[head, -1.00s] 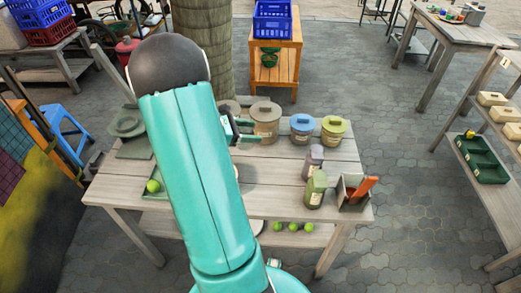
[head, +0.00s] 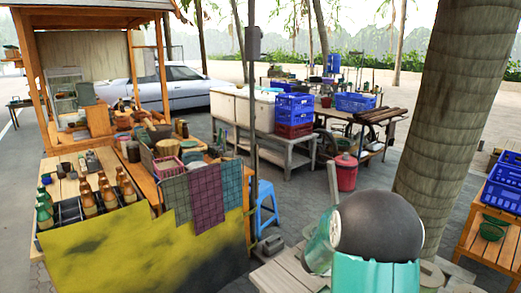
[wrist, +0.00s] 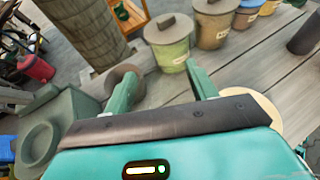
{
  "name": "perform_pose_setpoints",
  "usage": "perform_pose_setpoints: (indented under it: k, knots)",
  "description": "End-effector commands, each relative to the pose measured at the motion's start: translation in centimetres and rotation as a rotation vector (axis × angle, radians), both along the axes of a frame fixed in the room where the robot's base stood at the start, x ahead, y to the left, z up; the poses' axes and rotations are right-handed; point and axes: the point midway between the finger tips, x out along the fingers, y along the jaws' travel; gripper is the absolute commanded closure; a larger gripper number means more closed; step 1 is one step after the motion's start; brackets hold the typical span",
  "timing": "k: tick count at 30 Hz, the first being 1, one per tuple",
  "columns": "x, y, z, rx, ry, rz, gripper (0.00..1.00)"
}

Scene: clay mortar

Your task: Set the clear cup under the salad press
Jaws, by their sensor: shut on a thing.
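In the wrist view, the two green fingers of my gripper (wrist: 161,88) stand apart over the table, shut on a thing. It looks to be the clear cup, but its see-through outline is hard to make out between the fingers. The salad press (wrist: 62,115) is grey-green and stands at the left of the wrist view, with a round dish on its base, left of my fingers and apart from them. My gripper is out of sight there.
Lidded jars, a green one (wrist: 169,45) and a tan one (wrist: 213,22) among them, line the table's back. A pale round disc (wrist: 266,110) lies right of my fingers. A tree trunk (head: 445,120) and blue stool (head: 266,208) stand beyond the table (head: 283,280).

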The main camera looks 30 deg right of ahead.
Motion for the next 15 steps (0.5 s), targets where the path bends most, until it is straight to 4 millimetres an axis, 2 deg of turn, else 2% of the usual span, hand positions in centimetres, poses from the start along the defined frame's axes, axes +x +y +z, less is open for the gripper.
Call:
perform_pose_setpoints:
  k: [1,6,11,15]
  knots:
    - [2.3,1.9,0.2,0.001,0.0,0.094,0.66]
    - [8.7,8.4,0.6,0.0,0.0,0.392,0.66]
    - [13.4,15.7,0.8,-0.001,0.0,0.661,0.66]
    - [16.3,22.7,0.9,0.0,0.001,0.892,0.66]
